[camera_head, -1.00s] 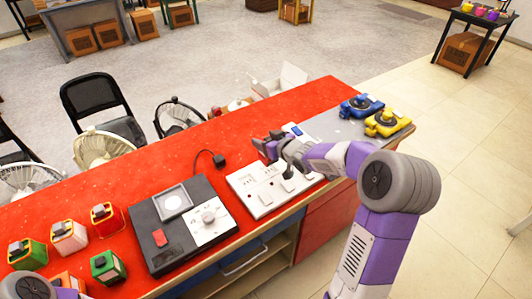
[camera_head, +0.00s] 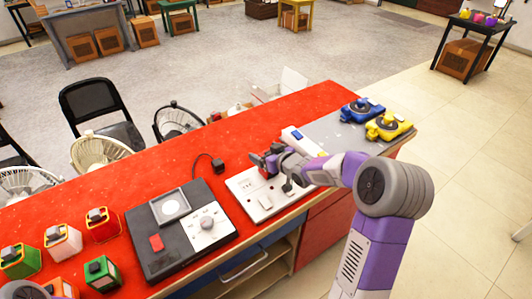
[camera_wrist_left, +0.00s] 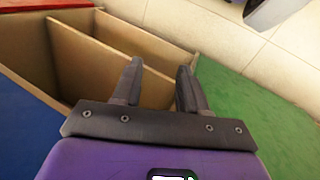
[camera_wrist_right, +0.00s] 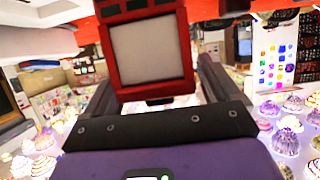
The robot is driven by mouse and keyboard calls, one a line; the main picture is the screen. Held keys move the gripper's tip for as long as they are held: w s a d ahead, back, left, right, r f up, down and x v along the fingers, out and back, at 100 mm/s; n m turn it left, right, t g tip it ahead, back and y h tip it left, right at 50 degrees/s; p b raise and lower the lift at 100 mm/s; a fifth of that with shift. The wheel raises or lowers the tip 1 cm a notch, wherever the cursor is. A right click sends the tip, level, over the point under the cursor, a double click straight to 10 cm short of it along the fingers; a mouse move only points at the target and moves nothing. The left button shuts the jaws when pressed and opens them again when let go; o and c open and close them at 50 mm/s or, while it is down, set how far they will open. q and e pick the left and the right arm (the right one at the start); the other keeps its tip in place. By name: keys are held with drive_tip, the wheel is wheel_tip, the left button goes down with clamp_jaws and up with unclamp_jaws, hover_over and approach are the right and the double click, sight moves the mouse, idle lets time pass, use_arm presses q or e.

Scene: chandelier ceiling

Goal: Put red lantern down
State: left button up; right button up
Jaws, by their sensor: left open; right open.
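A red lantern (camera_head: 101,225) with pale trim stands on the red counter at the left in the head view, beside several other lanterns. My right gripper (camera_head: 262,157) is open above the white switch panel (camera_head: 266,192). In the right wrist view a red-framed box with a pale panel and black handle, which looks like a red lantern (camera_wrist_right: 150,52), appears upside down between the spread fingers (camera_wrist_right: 160,82). I cannot tell whether they touch it. My left gripper (camera_wrist_left: 157,80) is open and empty before wooden compartments (camera_wrist_left: 105,65).
A black device with a dial (camera_head: 180,225) lies between the lanterns and the switch panel. Blue (camera_head: 362,108) and yellow (camera_head: 389,126) devices stand at the counter's right end. Fans and a black chair (camera_head: 95,105) line the far side.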

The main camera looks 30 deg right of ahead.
drive_tip(key=shift+r, duration=0.1)
drive_tip(key=shift+s+r, duration=0.15)
drive_tip(key=shift+s, duration=0.1)
drive_tip(key=p+v, duration=0.4)
drive_tip(key=v, duration=0.7)
drive_tip(key=shift+s, duration=0.25)
